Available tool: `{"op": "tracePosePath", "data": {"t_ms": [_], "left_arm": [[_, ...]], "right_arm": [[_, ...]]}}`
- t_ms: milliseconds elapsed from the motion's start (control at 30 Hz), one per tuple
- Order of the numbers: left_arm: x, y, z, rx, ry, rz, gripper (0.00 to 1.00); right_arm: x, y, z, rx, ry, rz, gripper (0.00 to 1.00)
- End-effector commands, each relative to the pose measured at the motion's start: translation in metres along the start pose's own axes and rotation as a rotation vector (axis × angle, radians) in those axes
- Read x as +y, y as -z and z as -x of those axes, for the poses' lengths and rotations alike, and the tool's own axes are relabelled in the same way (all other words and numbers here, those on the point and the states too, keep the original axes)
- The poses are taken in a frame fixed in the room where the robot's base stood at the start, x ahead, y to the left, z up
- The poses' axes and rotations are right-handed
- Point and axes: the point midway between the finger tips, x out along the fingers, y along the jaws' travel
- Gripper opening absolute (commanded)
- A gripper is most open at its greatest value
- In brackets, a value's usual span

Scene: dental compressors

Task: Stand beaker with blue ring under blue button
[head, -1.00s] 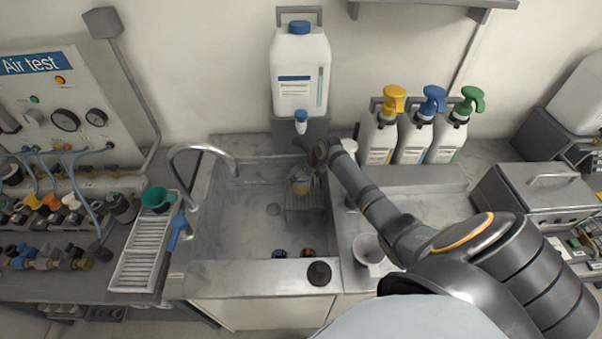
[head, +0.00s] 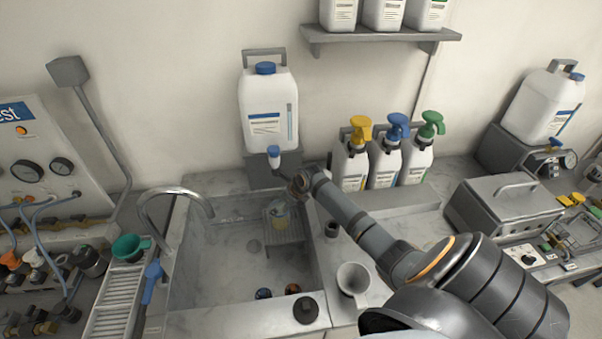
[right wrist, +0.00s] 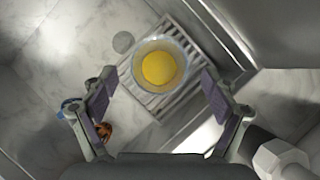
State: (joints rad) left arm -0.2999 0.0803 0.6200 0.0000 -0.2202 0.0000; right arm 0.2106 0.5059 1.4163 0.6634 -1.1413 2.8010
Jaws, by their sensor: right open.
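A clear beaker (head: 280,213) with yellow inside stands on a slatted rack (head: 290,235) in the sink. In the right wrist view this beaker (right wrist: 160,68) has a pale bluish rim. My right gripper (right wrist: 158,78) is open above it, a finger on either side, not closed on it. In the head view the right gripper (head: 298,184) is small and partly hidden by its arm. A blue-ringed round item (head: 263,293) and an orange one (head: 293,289) sit at the sink's near wall. A blue pump head (head: 397,126) tops the middle bottle. My left gripper is not seen.
A white canister (head: 268,110) with a blue-capped tap (head: 273,152) stands behind the sink (head: 225,265). A curved faucet (head: 165,195) is at its left. A white funnel-like cup (head: 353,280) and a black knob (head: 305,310) are near the front. A metal box (head: 505,205) stands right.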

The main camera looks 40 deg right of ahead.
Motion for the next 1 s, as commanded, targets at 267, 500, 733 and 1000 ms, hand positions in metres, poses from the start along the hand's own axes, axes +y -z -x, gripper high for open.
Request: {"op": "tracePosePath", "data": {"t_ms": [267,500,733,1000], "left_arm": [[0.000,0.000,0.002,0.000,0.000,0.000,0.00],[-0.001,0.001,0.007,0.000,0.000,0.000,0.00],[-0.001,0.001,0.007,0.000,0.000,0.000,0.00],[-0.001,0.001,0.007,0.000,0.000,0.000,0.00]], "right_arm": [[-0.001,0.071,0.035,0.018,0.003,0.004,0.86],[0.000,0.097,0.051,0.012,-0.001,0.000,0.86],[0.001,0.102,0.053,0.009,-0.002,-0.001,0.86],[0.001,0.101,0.053,0.009,-0.002,-0.002,0.86]]}}
